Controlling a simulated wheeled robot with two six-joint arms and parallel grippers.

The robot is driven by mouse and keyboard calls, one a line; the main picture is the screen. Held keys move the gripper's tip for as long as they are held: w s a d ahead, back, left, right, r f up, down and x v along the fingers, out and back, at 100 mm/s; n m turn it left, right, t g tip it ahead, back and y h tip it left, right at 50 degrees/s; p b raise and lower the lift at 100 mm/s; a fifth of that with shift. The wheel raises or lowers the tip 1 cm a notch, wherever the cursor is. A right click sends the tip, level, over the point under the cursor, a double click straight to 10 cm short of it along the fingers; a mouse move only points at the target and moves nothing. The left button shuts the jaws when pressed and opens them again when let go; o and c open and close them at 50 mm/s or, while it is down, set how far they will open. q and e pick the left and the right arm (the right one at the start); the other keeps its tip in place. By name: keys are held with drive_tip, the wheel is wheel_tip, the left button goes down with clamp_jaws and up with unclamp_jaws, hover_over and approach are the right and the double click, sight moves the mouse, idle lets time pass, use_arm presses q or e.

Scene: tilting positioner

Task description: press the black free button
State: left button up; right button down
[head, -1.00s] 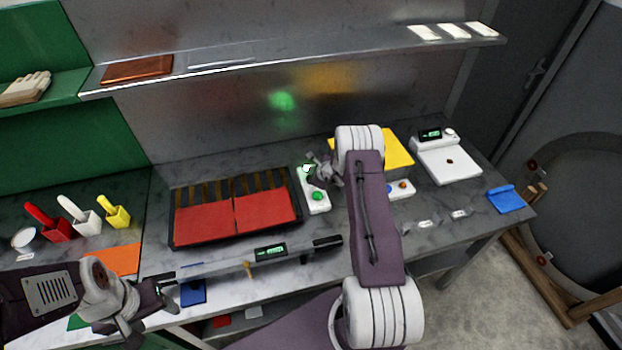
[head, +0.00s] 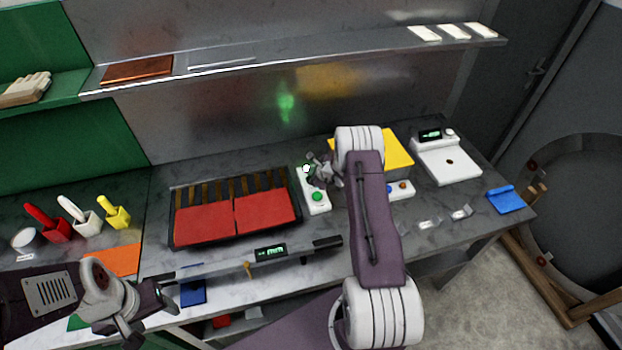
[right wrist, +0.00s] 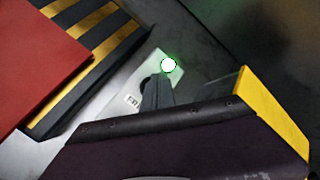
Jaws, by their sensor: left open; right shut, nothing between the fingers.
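The white control box (head: 309,186) stands on the bench, with a large green button (head: 317,197) at its near end and a glowing lamp (head: 306,168) at its far end. My right gripper (head: 314,177) is shut and empty, pointing down over the box. In the right wrist view its fingertips (right wrist: 154,88) are at the black button (right wrist: 147,86), beside a partly visible label. They cover most of the button; I cannot tell whether it is pressed in. The lit lamp (right wrist: 168,65) is just beyond. My left gripper (head: 166,292) is open and empty at the front left.
A dark tray with red plates (head: 265,211) and striped bars lies left of the box. A yellow block (head: 397,151) and a small box with blue and orange buttons (head: 401,189) are at its right. A long bar with a display (head: 270,251) runs in front.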

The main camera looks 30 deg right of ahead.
drive_tip(key=shift+f, duration=0.1)
idle(0.6)
drive_tip(key=shift+f+b, duration=0.3)
drive_tip(key=shift+b, duration=0.55)
drive_tip(key=shift+f+b, duration=0.5)
drive_tip(key=shift+b, duration=0.3)
idle(0.3)
idle(0.4)
drive_tip(key=shift+r, duration=0.9)
drive_tip(key=shift+r+p, duration=1.4)
drive_tip(key=shift+r, duration=1.15)
